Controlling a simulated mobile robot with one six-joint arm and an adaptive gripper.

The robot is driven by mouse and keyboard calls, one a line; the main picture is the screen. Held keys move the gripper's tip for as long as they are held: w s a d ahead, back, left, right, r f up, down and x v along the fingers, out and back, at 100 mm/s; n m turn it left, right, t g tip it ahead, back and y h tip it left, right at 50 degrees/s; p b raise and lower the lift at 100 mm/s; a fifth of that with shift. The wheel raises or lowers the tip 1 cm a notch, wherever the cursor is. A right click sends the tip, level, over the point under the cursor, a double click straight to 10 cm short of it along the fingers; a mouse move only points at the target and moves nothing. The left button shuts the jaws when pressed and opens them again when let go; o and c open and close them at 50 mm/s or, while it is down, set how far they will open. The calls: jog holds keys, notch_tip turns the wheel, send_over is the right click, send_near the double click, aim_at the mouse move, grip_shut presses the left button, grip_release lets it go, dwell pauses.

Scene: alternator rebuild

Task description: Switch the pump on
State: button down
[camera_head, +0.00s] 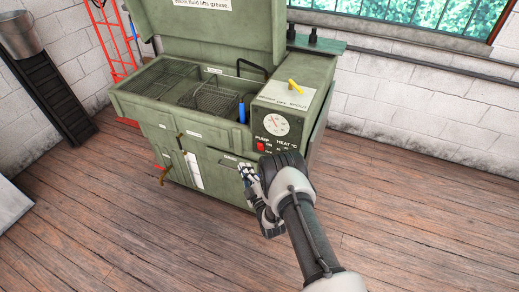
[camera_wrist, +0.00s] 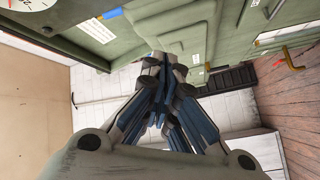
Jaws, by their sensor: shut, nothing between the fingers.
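The pump switch (camera_head: 261,147) is a small red control under the word PUMP, on the dark panel (camera_head: 276,128) of the green parts washer (camera_head: 215,160) in the head view. Its exact position is too small to read. My gripper (camera_head: 246,172) is in front of the washer, just below and left of the switch, and appears apart from it. In the wrist view my gripper (camera_wrist: 162,115) has its blue-padded fingers together with nothing between them. The wrist view shows the green washer body (camera_wrist: 225,25) beyond the fingers, and the switch does not show there.
A yellow lever (camera_head: 295,86) is on top. A wire basket (camera_head: 215,97) is in the basin, under the raised lid (camera_head: 215,30). Wooden floor (camera_head: 130,235) in front is clear.

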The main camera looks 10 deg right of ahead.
aim_at(261, 147)
jog(key=shift+s+f, duration=0.35)
jog(key=shift+s, duration=0.1)
jog(key=shift+w, duration=0.1)
jog(key=w+d+r+b, duration=0.2)
jog(key=w+d, duration=0.3)
jog(key=w, duration=0.1)
jog(key=shift+w+b, duration=0.4)
dwell(1.3)
jog(key=shift+w+d+r+b, duration=0.15)
jog(key=shift+w+d+b, duration=0.1)
jog(key=shift+w+b, duration=0.15)
jog(key=shift+w+d+r+b, duration=0.1)
jog(key=shift+w+d+b, duration=0.2)
jog(key=shift+b, duration=0.05)
dwell(0.6)
jog(key=shift+a, duration=0.1)
